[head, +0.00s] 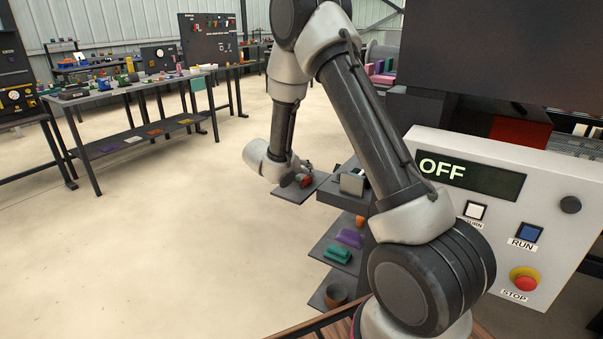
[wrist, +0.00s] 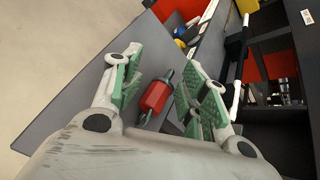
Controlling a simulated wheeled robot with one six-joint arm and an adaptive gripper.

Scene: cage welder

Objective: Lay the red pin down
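The red pin (wrist: 157,96) is a short red cylinder with narrower dark ends. In the wrist view it lies between my gripper's (wrist: 163,72) two green-padded fingers, with a gap visible on each side. The fingers are spread open. Beneath it is a grey plate (wrist: 72,100); I cannot tell whether the pin touches it. In the head view my gripper (head: 301,174) is low over the edge of the small grey plate (head: 290,195), and the red pin (head: 306,182) shows beside the fingers. My wrist hides part of the plate.
A machine panel (head: 540,220) reading OFF stands at the right. Lower shelves beside my arm hold a purple block (head: 349,238), a green block (head: 337,254) and a brown cup (head: 336,295). The floor (head: 180,240) at left is clear. A cluttered bench (head: 130,92) stands behind.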

